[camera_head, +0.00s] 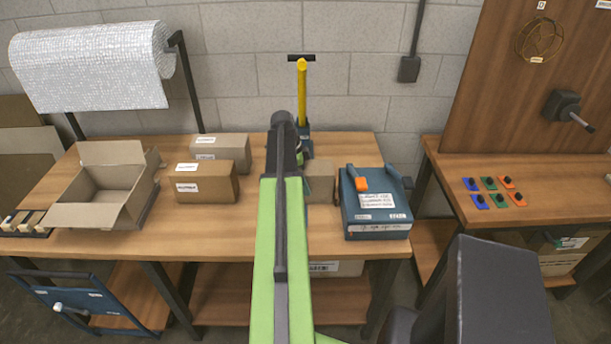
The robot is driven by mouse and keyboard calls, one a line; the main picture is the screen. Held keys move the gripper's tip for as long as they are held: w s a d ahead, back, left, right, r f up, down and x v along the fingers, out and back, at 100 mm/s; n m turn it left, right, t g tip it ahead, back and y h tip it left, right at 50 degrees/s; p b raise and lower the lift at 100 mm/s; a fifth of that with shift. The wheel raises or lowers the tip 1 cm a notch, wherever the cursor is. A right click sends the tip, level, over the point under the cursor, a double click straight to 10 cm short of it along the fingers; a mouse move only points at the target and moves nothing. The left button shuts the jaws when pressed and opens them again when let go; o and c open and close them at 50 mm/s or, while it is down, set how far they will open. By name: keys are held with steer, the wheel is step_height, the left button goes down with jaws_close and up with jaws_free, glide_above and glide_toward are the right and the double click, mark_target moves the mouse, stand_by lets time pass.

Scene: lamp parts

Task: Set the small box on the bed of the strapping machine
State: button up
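A small plain brown box (320,183) is on the wooden bench or just above it, partly hidden behind my arm; I cannot tell whether it is held. The fingers of my gripper are hidden behind the arm.
Two labelled cartons (207,184) (220,146) and an open carton (107,190) stand left on the bench (225,228). A yellow-handled upright tool (302,95) stands behind my arm. A bubble-wrap roll (92,65) hangs at left. A second table (540,205) with coloured pieces is at right, past a gap.

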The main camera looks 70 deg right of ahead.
steer(key=p+v, duration=1.2)
steer(key=shift+r, duration=0.25)
steer(key=shift+f, duration=0.1)
steer(key=w+a+n+t, duration=0.2)
steer(key=w+a+n, duration=1.1)
steer(key=w+a, duration=1.15)
steer(key=w+a+n, duration=0.1)
steer(key=a+n, duration=0.8)
steer(key=a, duration=1.1)
steer(key=w+a+f+n+t+y, duration=0.1)
steer(key=a+n, duration=0.8)
steer(key=a, duration=1.1)
steer(key=shift+w+n, duration=0.4)
steer(key=shift+w, duration=0.35)
